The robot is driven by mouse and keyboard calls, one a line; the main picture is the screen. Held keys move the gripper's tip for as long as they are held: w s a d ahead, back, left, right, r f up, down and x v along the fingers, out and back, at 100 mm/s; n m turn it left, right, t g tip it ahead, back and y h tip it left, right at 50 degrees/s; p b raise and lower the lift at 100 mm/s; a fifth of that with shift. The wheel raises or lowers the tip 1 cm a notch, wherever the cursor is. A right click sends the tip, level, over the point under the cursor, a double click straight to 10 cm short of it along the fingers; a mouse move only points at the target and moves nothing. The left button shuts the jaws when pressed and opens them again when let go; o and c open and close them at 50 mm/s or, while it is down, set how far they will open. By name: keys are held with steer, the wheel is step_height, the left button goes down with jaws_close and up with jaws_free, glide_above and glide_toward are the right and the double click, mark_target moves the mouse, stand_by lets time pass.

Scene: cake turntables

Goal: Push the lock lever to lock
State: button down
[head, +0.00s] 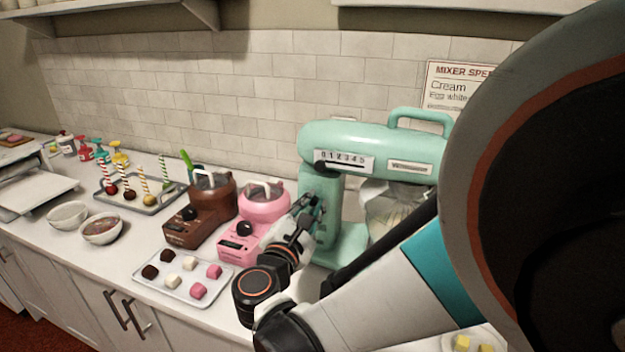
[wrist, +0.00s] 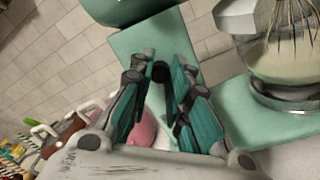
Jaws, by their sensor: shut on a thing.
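The mint-green stand mixer (head: 345,140) stands against the tiled wall; its column also shows in the wrist view (wrist: 185,40). My gripper (head: 308,205) is at the front of the column, below the mixer head. In the wrist view, my gripper (wrist: 160,88) has the black knob of the lock lever (wrist: 160,70) between its fingertips and is shut on it. The rest of the lever is hidden by the fingers, and its exact angle cannot be told. In the head view the gripper covers the lever.
A pink melting pot (head: 264,203) and a brown one (head: 212,195) stand left of the mixer, close to my arm. A tray of small sweets (head: 170,289) lies in front. The glass bowl with a whisk (wrist: 285,60) is right of the column.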

steer(key=shift+s+d+f+m+b, duration=0.15)
steer(key=shift+d+m, duration=0.3)
steer(key=shift+m, duration=0.5)
steer(key=shift+s+d+f+m+b, duration=0.15)
steer(key=shift+d+m, duration=0.3)
steer(key=shift+m, duration=0.5)
steer(key=c, duration=1.5)
jaws_free()
steer(key=shift+d, duration=0.1)
steer(key=shift+o, duration=0.2)
steer(key=shift+w, duration=0.1)
